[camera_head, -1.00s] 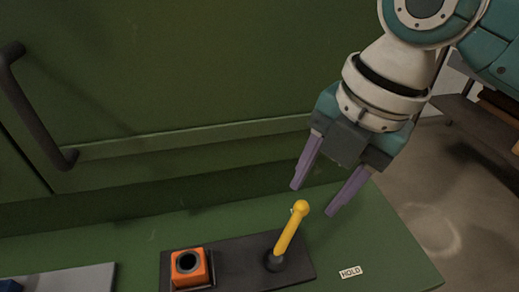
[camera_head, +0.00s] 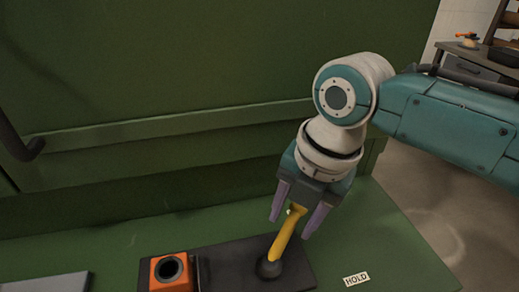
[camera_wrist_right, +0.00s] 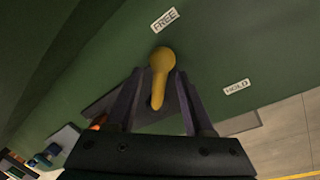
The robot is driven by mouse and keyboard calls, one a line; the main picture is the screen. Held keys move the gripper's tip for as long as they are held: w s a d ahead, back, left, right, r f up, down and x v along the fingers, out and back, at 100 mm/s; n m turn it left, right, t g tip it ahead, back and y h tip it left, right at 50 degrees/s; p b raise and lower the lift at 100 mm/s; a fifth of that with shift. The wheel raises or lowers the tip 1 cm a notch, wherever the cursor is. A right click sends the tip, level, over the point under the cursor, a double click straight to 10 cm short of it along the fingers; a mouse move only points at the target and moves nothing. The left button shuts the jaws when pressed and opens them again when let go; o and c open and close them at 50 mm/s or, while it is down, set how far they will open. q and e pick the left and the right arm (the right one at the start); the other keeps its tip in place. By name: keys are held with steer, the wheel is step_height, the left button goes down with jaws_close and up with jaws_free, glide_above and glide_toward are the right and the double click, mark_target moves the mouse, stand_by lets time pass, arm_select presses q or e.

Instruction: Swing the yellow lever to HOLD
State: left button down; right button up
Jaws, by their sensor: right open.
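The yellow lever (camera_head: 284,233) rises from a dark round pivot on a black base plate (camera_head: 225,262) and tilts up to the right. My right gripper (camera_head: 289,223) is open, with its two purple fingers on either side of the lever's upper part. In the right wrist view the lever's round knob (camera_wrist_right: 162,59) shows between the fingertips of my right gripper (camera_wrist_right: 155,75). I cannot tell whether a finger touches it. The HOLD label (camera_head: 356,279) lies on the green surface right of the plate; it also shows in the wrist view (camera_wrist_right: 237,87). My left gripper is not in view.
An orange block with a round dark opening (camera_head: 170,272) stands at the plate's left end. A FREE label (camera_wrist_right: 165,19) shows in the wrist view. A green wall (camera_head: 200,70) rises behind the green bench. A grey plate (camera_head: 45,283) lies at the far left.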

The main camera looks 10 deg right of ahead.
jaws_close()
stand_by(0.4)
stand_by(1.0)
